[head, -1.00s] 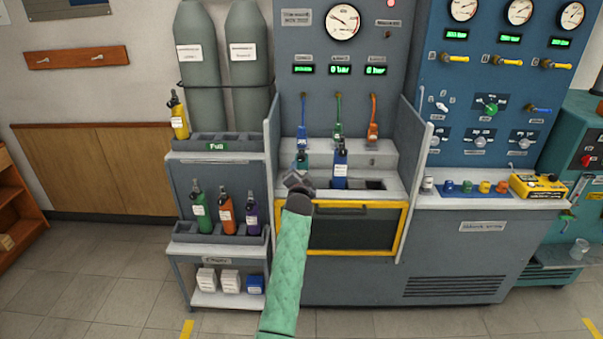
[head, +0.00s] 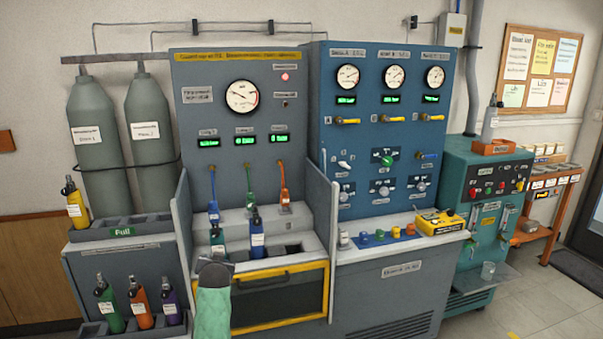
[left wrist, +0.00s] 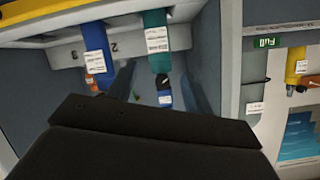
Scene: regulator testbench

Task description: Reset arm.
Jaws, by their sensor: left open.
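My left gripper (head: 215,262) is at the front of the grey test bench, just in front of and below a teal cylinder (head: 217,240). In the left wrist view its fingers (left wrist: 160,88) are apart, one to each side of the teal cylinder's (left wrist: 157,40) lower end in the picture. I cannot tell whether they touch it. A blue cylinder (head: 257,236) stands upright beside the teal one in the bench slots and also shows in the left wrist view (left wrist: 94,42). My right gripper is not in view.
A rack (head: 125,247) at left holds a yellow cylinder (head: 75,203) on top and green (head: 108,305), orange (head: 140,305) and purple (head: 170,303) ones below. Upright side panels (head: 322,225) flank the bench bay. A blue control panel (head: 385,130) is at right.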

